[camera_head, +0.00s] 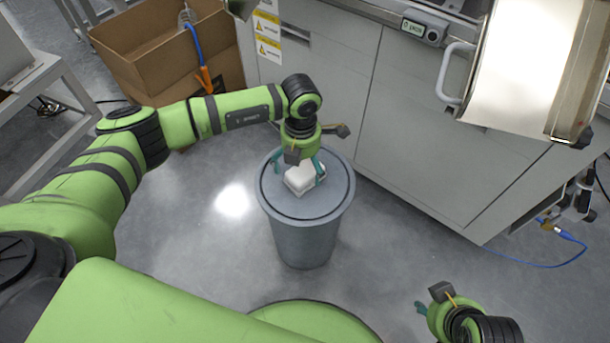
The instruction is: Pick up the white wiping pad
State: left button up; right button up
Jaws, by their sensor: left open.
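The white wiping pad (299,182) lies on the round lid of the grey bin (306,238). My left gripper (303,167) is directly over the pad, pointing down, with its teal fingers spread to either side of it. The gripper is open; I cannot tell whether a finger touches the pad. The wrist hides part of the pad's far side. My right gripper (420,307) is low at the bottom right, far from the bin. Only one teal fingertip of it shows clearly.
A grey cabinet (400,120) stands right behind the bin, with a handle (455,75) and a raised panel at upper right. A cardboard box (165,55) with a blue-orange cable is at upper left. A blue cable (540,264) lies on the floor at right. Floor around the bin is clear.

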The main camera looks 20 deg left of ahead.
aim_at(302, 166)
pick_arm(q)
jog(key=shift+f, duration=0.5)
jog(key=c, duration=1.2)
pick_arm(e)
jog(key=shift+w+a+r+t, duration=0.1)
jog(key=shift+w+r+t, duration=0.2)
jog(key=shift+w, duration=0.15)
pick_arm(q)
jog(key=shift+r, duration=0.1)
jog(key=shift+r, duration=0.25)
notch_tip(302, 166, up, 2)
jog(key=shift+w+p, duration=0.1)
jog(key=shift+p, duration=0.3)
notch_tip(302, 166, up, 2)
jog(key=s+d+r, duration=0.2)
jog(key=d, duration=0.1)
jog(key=s+d+r+p, duration=0.1)
jog(key=s+d+r, duration=0.1)
jog(key=d, duration=0.1)
jog(key=s+d+r+p, duration=0.1)
jog(key=s+d+r, duration=0.1)
jog(key=d, duration=0.1)
jog(key=shift+s+d+r, duration=0.2)
jog(key=shift+s+d, duration=0.1)
jog(key=shift+d, duration=0.1)
pick_arm(e)
notch_tip(302, 166, down, 8)
jog(key=g, duration=0.1)
jog(key=shift+s+g, duration=0.4)
jog(key=shift+s, duration=0.05)
